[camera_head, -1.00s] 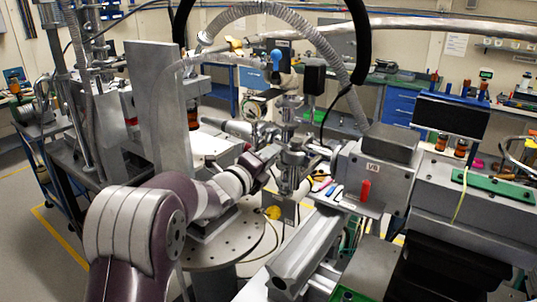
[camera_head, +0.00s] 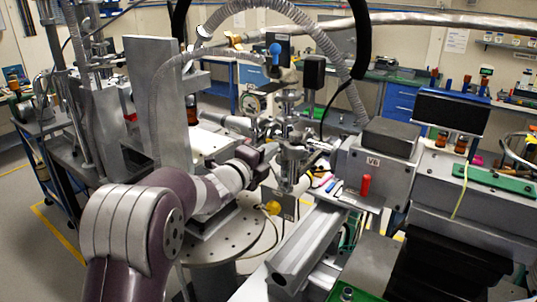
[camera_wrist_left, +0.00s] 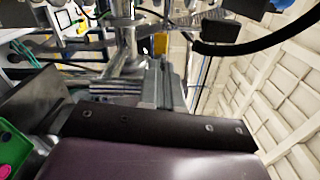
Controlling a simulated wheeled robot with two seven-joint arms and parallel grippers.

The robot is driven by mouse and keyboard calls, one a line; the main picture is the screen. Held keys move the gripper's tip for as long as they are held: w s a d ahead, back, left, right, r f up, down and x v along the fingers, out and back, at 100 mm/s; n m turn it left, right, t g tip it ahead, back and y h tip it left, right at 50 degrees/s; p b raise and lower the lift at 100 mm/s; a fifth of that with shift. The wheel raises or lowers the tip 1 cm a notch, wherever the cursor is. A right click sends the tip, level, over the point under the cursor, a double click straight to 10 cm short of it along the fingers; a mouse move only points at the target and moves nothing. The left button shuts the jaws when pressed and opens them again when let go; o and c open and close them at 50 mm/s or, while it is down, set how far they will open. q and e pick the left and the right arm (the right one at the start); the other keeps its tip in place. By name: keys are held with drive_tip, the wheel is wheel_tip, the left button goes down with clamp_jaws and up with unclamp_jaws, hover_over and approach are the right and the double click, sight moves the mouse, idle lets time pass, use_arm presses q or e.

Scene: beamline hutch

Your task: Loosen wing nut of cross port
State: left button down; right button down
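The metal cross port (camera_head: 292,158) is a silver assembly of tubes and clamps standing right of centre in the head view. It also shows at the top of the left wrist view (camera_wrist_left: 125,45). The wing nut is too small to make out among the clamps. My left gripper (camera_head: 272,150) is at the left side of the cross, very close to it; I cannot tell whether it touches. In the left wrist view, grey finger-like parts (camera_wrist_left: 165,85) lie just before the metal fitting, and the gap between them is unclear. My right gripper is not in view.
A grey box marked V8 (camera_head: 373,172) with a red handle stands right of the cross. A tall metal plate (camera_head: 155,95) stands on the left. A ribbed hose (camera_head: 300,22) arches above. A round perforated table (camera_head: 215,240) and a rail (camera_head: 305,255) lie below.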

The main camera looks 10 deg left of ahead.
use_arm(q)
drive_tip(key=shift+n+p, duration=1.9)
drive_tip(key=shift+n, duration=7.2)
drive_tip(key=c, duration=1.3)
unclamp_jaws()
